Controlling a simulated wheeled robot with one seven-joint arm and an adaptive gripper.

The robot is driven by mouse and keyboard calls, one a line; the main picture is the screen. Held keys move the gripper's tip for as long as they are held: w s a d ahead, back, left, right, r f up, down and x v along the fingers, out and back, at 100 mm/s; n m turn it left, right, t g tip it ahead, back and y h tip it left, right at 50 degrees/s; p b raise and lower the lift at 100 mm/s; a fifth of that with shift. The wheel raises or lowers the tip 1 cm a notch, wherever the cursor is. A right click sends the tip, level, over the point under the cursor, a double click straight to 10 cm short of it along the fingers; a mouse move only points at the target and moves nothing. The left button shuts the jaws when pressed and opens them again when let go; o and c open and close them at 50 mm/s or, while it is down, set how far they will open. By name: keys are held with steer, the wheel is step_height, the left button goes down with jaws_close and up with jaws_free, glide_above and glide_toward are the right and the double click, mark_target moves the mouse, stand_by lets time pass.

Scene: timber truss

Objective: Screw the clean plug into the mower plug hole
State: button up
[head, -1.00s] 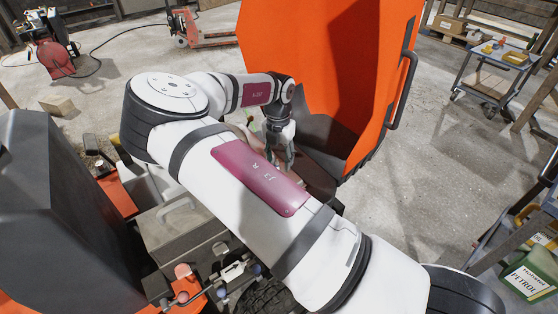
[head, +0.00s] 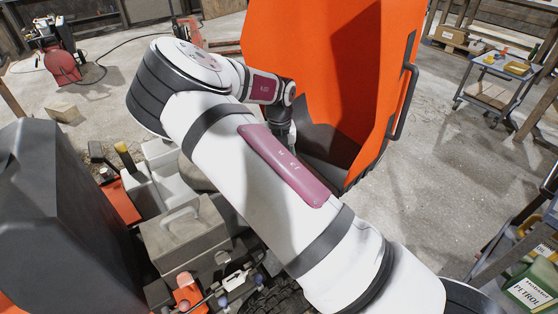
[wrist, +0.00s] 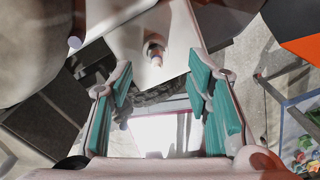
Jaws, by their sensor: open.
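My gripper (wrist: 160,76) shows in the wrist view with its teal-padded fingers spread apart and nothing between the pads. A small pale, plug-like stub with a dark ring (wrist: 154,52) stands out of a light grey panel (wrist: 135,28), just beyond the fingertips. I cannot tell whether this is the clean plug or how deep it sits. In the head view my arm hides my gripper's fingers and the plug hole. The mower's grey engine parts (head: 183,235) show left of my arm, and its orange hood (head: 315,70) stands raised behind my wrist.
A dark grey housing (head: 60,215) stands at the left, near the arm. A trolley (head: 492,85) stands at the far right, and a petrol can (head: 528,290) sits at the lower right.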

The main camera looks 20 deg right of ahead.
steer(key=n, duration=0.6)
steer(key=shift+w+a, duration=0.1)
steer(key=shift+w, duration=0.05)
steer(key=n, duration=0.5)
steer(key=shift+w+a, duration=0.1)
steer(key=shift+n, duration=0.5)
steer(key=n, duration=0.6)
steer(key=shift+a, duration=0.15)
steer(key=n+b, duration=0.1)
steer(key=n, duration=0.5)
steer(key=shift+a, duration=0.2)
steer(key=shift+f, duration=0.1)
steer(key=shift+f+b, duration=0.9)
steer(key=shift+f, duration=0.85)
